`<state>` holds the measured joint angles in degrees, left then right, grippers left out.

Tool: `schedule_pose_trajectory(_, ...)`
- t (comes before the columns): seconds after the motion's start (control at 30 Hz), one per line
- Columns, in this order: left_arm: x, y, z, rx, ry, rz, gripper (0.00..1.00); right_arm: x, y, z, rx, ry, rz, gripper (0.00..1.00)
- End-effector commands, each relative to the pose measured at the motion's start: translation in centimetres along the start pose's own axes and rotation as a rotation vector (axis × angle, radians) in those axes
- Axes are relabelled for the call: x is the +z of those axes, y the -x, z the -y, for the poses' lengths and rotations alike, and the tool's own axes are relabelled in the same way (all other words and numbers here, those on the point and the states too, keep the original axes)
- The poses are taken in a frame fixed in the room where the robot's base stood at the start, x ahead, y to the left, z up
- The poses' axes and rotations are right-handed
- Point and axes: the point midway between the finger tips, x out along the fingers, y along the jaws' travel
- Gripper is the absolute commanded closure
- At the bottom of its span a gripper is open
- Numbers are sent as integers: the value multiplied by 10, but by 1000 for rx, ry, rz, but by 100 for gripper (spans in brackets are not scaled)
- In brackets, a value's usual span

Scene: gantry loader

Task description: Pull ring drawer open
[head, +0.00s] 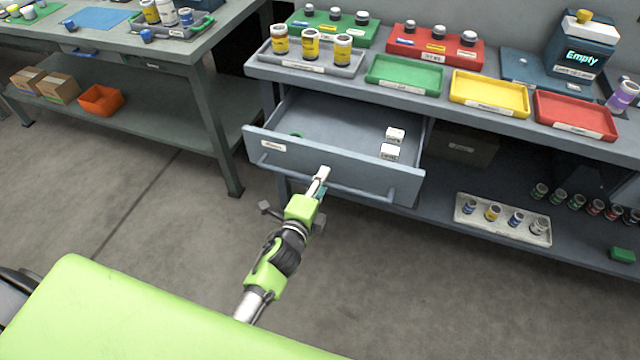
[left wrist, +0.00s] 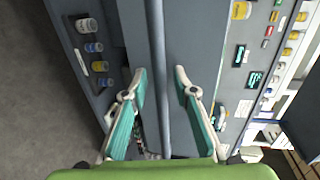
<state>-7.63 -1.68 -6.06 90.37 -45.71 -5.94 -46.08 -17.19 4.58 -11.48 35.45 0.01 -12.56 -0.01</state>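The grey drawer (head: 330,165) under the bench stands pulled out, its inside visible. It holds two small white boxes (head: 392,143) and a green ring-like item (head: 297,134) partly hidden by the drawer front. A bar handle runs along the front; it also shows as a long bar handle (left wrist: 157,60) in the left wrist view. My left gripper (head: 321,176) is at the handle, near the middle of the drawer front. In the left wrist view its two fingers (left wrist: 160,85) lie on either side of the bar, with gaps showing. My right gripper is out of view.
The bench top carries green (head: 404,74), yellow (head: 490,95) and red (head: 576,116) trays and several jars. A white rack of jars (head: 503,218) stands on the lower shelf. Another bench (head: 150,80) is at left. The floor in front is clear.

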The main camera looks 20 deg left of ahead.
Motion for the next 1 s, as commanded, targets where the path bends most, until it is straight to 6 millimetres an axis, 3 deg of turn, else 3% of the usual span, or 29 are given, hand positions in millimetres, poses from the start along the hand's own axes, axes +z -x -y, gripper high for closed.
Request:
schedule_pose_trajectory(0.17, 0, 15, -2, 2, -1, 0, 74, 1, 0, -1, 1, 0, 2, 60)
schedule_pose_trajectory(0.6, 0, 98, -2, 3, 1, 1, 74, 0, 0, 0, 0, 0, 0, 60)
schedule_pose_trajectory(0.8, 0, 117, 0, 1, 1, 0, 74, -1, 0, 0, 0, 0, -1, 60)
schedule_pose_trajectory(1.0, 0, 120, 0, 0, 0, 1, 74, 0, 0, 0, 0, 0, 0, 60)
